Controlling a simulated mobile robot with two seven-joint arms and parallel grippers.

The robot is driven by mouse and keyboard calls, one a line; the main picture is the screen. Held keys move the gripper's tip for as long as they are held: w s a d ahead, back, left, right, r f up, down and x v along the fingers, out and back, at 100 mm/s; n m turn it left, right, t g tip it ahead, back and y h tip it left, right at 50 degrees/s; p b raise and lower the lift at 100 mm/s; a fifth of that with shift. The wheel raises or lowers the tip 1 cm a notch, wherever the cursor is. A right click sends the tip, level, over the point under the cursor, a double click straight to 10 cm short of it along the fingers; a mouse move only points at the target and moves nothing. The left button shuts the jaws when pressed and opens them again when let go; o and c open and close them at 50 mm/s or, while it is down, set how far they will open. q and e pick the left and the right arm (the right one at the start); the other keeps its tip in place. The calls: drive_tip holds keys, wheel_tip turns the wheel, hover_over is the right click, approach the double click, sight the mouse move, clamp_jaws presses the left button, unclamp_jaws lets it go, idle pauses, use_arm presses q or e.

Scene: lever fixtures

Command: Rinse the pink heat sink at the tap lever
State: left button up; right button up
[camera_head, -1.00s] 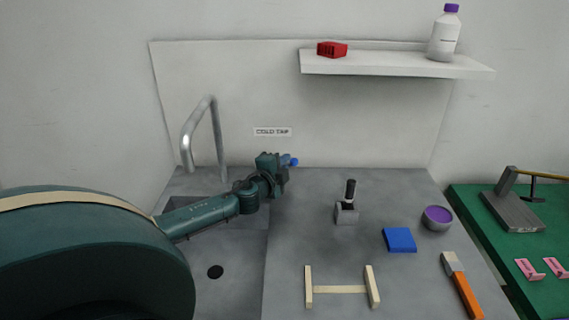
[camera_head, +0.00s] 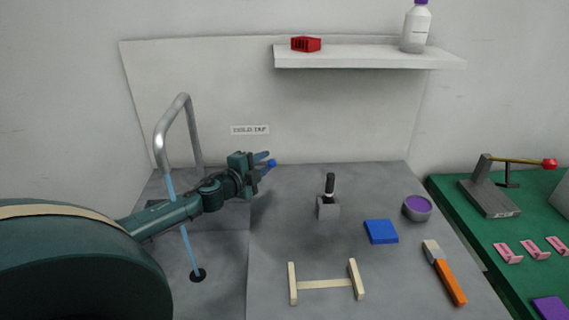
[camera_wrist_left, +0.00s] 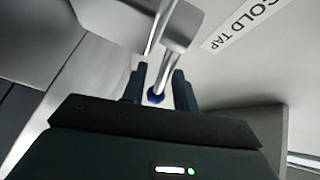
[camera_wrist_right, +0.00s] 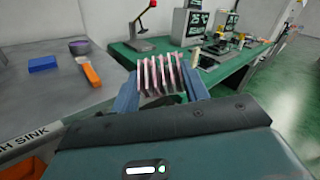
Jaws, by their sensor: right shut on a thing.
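The tap spout (camera_head: 178,120) arches over the sink at left, and a blue stream of water (camera_head: 180,225) runs from it to the drain (camera_head: 198,275). The tap lever, a metal rod with a blue knob (camera_wrist_left: 155,97), lies between the fingers of my left gripper (camera_head: 265,162). These fingers (camera_wrist_left: 160,90) stand apart, with gaps beside the rod. My right gripper (camera_wrist_right: 162,88) is shut on the pink heat sink (camera_wrist_right: 160,74), whose fins point up in the right wrist view. The right gripper and the held heat sink are outside the head view.
The counter holds a black-handled lever (camera_head: 328,195), blue block (camera_head: 381,231), purple-filled bowl (camera_head: 417,208), orange-handled brush (camera_head: 448,278) and wooden rack (camera_head: 325,284). A shelf (camera_head: 365,59) hangs above. The green bench (camera_head: 450,195) at right carries a red-knobbed lever (camera_head: 515,162) and pink pieces (camera_head: 532,248).

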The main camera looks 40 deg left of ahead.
use_arm(q)
drive_tip(key=shift+s+d+r, duration=0.1)
drive_tip(key=shift+s+r, duration=0.15)
drive_tip(key=shift+s, duration=1.75)
drive_tip(key=shift+s+d+r, duration=0.1)
drive_tip(key=shift+s+r, duration=0.2)
drive_tip(key=shift+s, duration=1.65)
drive_tip(key=shift+s+d+r, duration=0.1)
drive_tip(key=shift+s+r, duration=0.15)
drive_tip(key=shift+s, duration=1.75)
drive_tip(key=shift+f, duration=0.1)
